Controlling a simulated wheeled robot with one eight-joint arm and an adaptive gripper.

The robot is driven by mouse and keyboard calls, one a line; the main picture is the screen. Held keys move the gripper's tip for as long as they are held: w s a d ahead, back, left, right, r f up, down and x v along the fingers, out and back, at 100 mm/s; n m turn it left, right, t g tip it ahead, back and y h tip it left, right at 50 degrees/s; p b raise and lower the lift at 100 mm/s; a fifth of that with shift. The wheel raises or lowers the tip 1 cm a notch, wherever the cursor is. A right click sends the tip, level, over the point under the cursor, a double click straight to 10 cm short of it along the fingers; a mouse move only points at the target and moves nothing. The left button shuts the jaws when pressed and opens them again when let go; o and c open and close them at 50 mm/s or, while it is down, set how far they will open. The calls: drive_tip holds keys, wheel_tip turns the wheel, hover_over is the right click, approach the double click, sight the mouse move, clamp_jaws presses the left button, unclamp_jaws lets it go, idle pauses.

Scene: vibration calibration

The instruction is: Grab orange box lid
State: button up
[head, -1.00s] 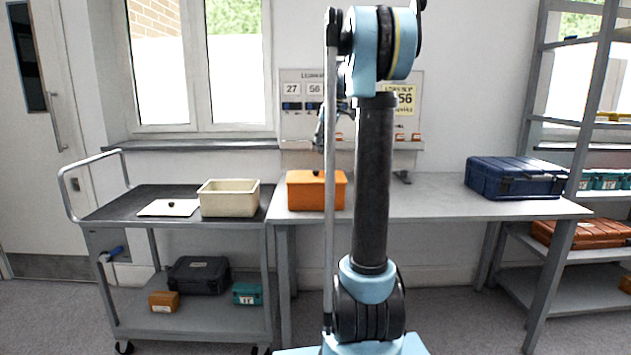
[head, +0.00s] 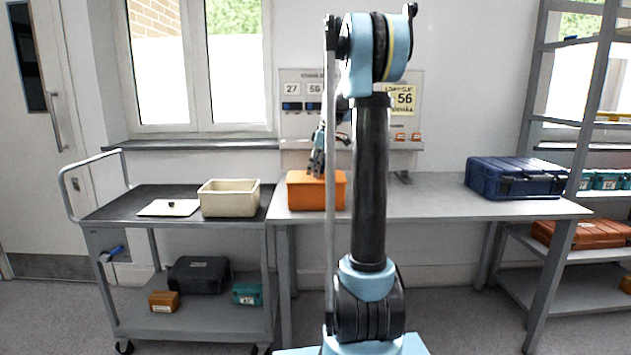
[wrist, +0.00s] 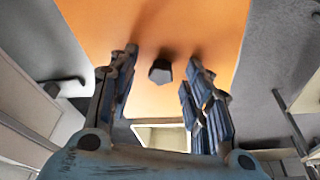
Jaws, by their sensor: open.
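The orange box (head: 305,195) stands on the left end of the grey table, with its orange lid (wrist: 185,35) on top. In the wrist view a dark knob (wrist: 160,71) stands out from the lid. My gripper (head: 316,165) is just above the box in the head view, partly hidden by my arm. In the wrist view my gripper (wrist: 160,85) is open, with one finger on each side of the knob and a gap on both sides. I cannot tell whether the fingertips touch the lid.
A cream open box (head: 229,199) and a white lid with a dark knob (head: 169,208) are on the cart (head: 110,205) to the left. A dark blue case (head: 515,178) sits at the table's right. The table (head: 430,195) is clear between.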

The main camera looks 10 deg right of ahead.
drive_tip(key=shift+c, duration=0.2)
clamp_jaws()
